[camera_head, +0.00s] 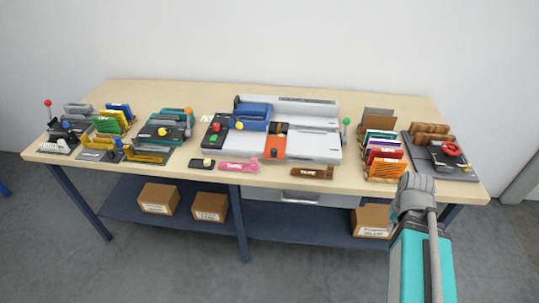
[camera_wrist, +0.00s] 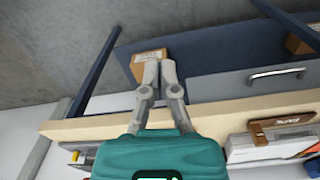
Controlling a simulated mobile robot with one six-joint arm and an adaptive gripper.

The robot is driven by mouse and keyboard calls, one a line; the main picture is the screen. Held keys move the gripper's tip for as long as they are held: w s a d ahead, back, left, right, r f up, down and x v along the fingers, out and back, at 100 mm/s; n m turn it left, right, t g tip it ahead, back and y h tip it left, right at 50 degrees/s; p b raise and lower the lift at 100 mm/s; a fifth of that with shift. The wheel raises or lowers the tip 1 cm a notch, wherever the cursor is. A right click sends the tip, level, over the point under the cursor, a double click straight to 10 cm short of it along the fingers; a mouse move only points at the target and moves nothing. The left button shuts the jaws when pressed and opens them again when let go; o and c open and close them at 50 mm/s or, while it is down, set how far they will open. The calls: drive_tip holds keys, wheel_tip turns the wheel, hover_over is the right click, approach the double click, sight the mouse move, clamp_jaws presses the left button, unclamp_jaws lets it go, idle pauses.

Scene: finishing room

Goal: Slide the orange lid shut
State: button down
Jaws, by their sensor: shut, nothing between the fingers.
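The orange lid (camera_head: 275,146) lies flat on the front middle of a white machine (camera_head: 313,147) on the table. A small dark knob (camera_head: 274,153) sits on its front part, and a dark opening with a brown part (camera_head: 279,128) shows just behind it. In the wrist view an orange sliver at the lower right edge may be the lid. My gripper (camera_wrist: 160,68) is shut and empty, well apart from the lid. In the head view my arm stands at the table's front right, and I cannot make out the fingertips there.
A brown taped tool (camera_head: 312,172) and a pink one (camera_head: 239,166) lie along the front edge. A green-knobbed lever (camera_head: 346,124) stands right of the machine. A colourful file rack (camera_head: 383,160) and a red-wheeled device (camera_head: 446,153) are near my arm. A drawer handle (camera_wrist: 277,73) juts below the tabletop.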

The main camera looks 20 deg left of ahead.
drive_tip(key=w+a+r+n+t+h, duration=0.1)
drive_tip(key=w+a+n, duration=0.2)
drive_tip(key=a+n, duration=0.4)
drive_tip(key=w+a+r+n+t+h+p, duration=0.1)
drive_tip(key=w+a+n+t, duration=0.15)
drive_tip(key=a+n, duration=0.45)
drive_tip(key=w+a+r+n+t+h, duration=0.1)
drive_tip(key=w+a+n, duration=0.25)
drive_tip(key=a, duration=0.65)
drive_tip(key=s+a+r+n+t, duration=0.2)
drive_tip(key=a+n, duration=0.5)
drive_tip(key=a, duration=0.5)
drive_tip(key=s+a+r+n+t+y+p, duration=0.1)
drive_tip(key=s+a+r+n+t, duration=0.1)
drive_tip(key=a+n, duration=0.6)
drive_tip(key=a+r, duration=0.1)
drive_tip(key=a, duration=0.3)
drive_tip(key=shift+s, duration=0.15)
drive_tip(key=shift+d+f, duration=0.1)
drive_tip(key=shift+d, duration=0.05)
